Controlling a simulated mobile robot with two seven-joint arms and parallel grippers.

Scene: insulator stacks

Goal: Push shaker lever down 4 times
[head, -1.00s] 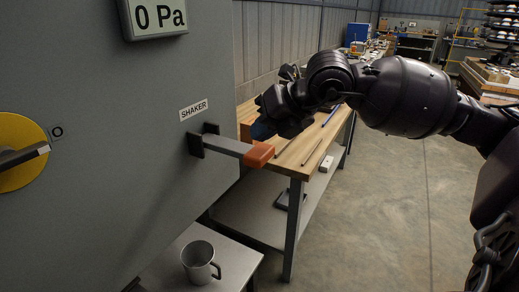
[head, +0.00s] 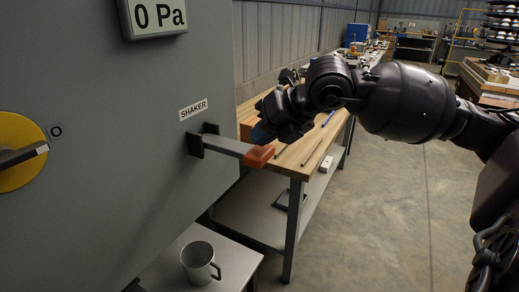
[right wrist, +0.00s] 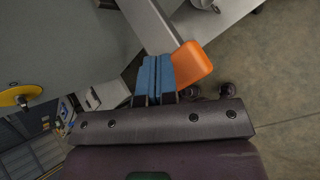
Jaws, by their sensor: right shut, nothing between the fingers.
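The shaker lever (head: 228,146) is a grey bar with an orange end, sticking out of the grey panel under the SHAKER label (head: 193,109). It stands about level. My right gripper (head: 262,131) is just above the orange end, with its blue fingertips pointing down at it. In the right wrist view the blue fingers (right wrist: 157,76) are shut together with nothing between them, beside the orange end (right wrist: 193,64); I cannot tell whether they touch it. My left gripper is not in view.
A gauge reading 0 Pa (head: 157,17) and a yellow round switch (head: 18,150) are on the panel (head: 100,200). A grey mug (head: 199,262) stands on a low shelf below the lever. A wooden workbench (head: 318,150) with tools is behind my right arm. Open floor lies to the right.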

